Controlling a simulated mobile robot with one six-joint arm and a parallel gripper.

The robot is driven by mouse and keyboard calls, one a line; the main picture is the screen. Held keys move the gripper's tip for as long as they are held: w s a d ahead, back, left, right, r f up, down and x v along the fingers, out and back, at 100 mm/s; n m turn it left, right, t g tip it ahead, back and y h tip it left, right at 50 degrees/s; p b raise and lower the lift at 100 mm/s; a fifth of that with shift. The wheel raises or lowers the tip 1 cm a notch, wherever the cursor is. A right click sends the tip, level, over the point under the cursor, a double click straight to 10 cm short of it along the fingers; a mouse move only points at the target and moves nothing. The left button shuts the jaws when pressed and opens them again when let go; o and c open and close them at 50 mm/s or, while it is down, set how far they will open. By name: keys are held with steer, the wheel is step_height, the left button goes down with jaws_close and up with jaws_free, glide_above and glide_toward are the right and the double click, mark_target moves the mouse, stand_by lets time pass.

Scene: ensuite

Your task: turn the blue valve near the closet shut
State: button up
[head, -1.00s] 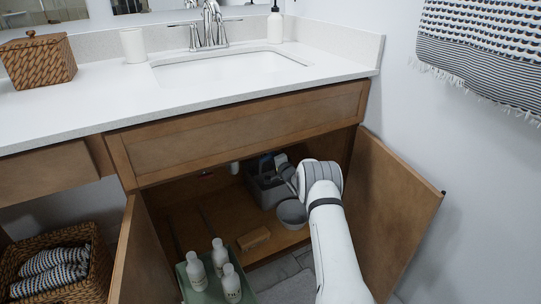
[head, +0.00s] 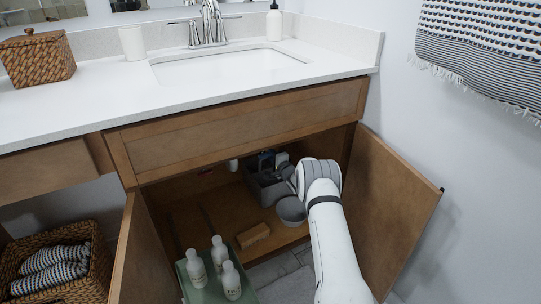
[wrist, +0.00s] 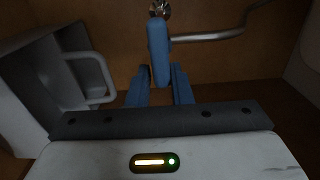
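The blue valve (wrist: 158,50) shows in the wrist view as an upright blue lever below a metal fitting, with a metal pipe running off to the right. My gripper (wrist: 160,75) has its two blue fingers close against both sides of the lever's lower end, with no clear gap. In the head view my gripper (head: 268,160) is inside the open cabinet under the sink, above a grey caddy. The valve cannot be told apart there; the cabinet is dark and my arm hides part of it.
White bottles (head: 231,280) stand in a green tray at the front left, near a wooden block (head: 253,236).

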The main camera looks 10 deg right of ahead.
steer(key=o, duration=0.4)
steer(key=shift+s+r, duration=0.1)
steer(key=p+v, duration=0.3)
steer(key=v, duration=0.4)
steer(key=shift+s+d, duration=0.15)
steer(key=shift+s, duration=0.1)
steer(key=shift+s, duration=0.1)
